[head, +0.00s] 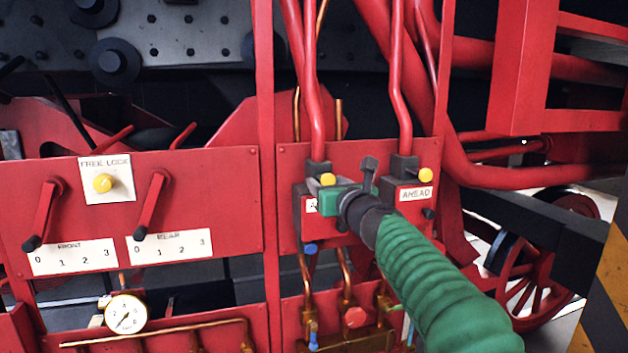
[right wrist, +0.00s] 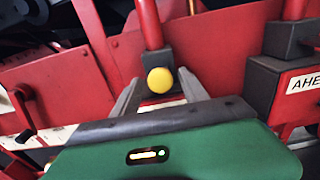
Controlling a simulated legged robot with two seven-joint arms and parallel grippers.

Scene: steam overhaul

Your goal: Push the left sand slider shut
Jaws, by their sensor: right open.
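The left sand slider is a dark block with a yellow knob (head: 328,179) at the foot of a red pipe, on the right-hand red panel. Its label is mostly hidden behind my right gripper (head: 335,198). In the right wrist view the yellow knob (right wrist: 160,80) sits in line with the gap between the fingers of my right gripper (right wrist: 160,92). The fingers are apart, with nothing held between them. Whether they touch the slider I cannot tell. My left gripper is not in view.
A similar slider with a yellow knob (head: 425,175) and an AHEAD label (head: 415,194) is just to the right. The left panel has a FREE LOCK button (head: 103,183) and two red levers. A pressure gauge (head: 126,313) and copper pipes lie below.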

